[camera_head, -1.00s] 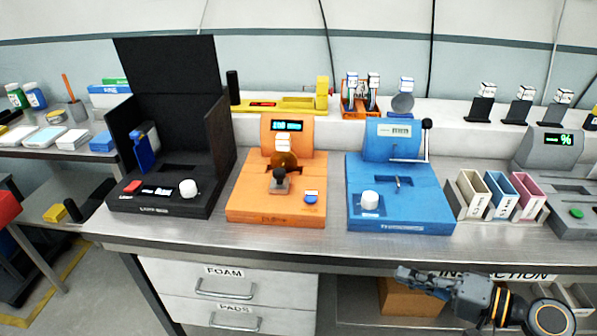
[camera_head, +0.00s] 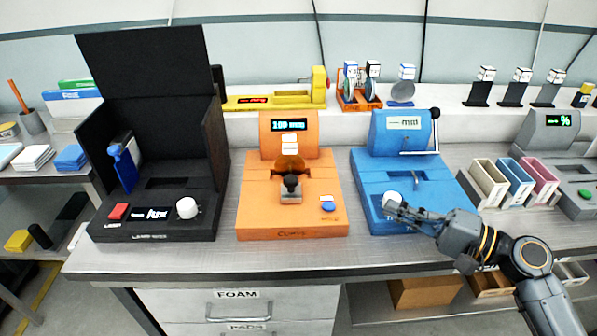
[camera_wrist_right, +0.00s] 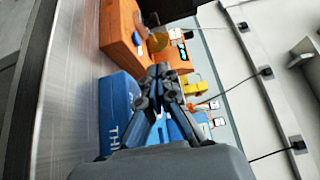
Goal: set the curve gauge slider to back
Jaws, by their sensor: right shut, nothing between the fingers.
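The curve gauge (camera_head: 262,205) is the orange station in the middle of the bench, with "CURVE" on its front and a lit display (camera_head: 290,125). Its slider, a black knob on a grey block (camera_head: 291,188), sits in the lower middle of the deck, in front of an amber round part. My right gripper (camera_head: 393,206) is shut and empty, over the front of the blue station, to the right of the curve gauge. In the right wrist view the closed fingers (camera_wrist_right: 160,75) point toward the orange body (camera_wrist_right: 122,38). My left gripper is not in view.
The blue station (camera_head: 400,170) with a white knob and a side crank lies under and behind my right gripper. A black station (camera_head: 150,215) with tall panels stands left. Colored bins (camera_head: 488,183) stand right. The bench's front strip is clear.

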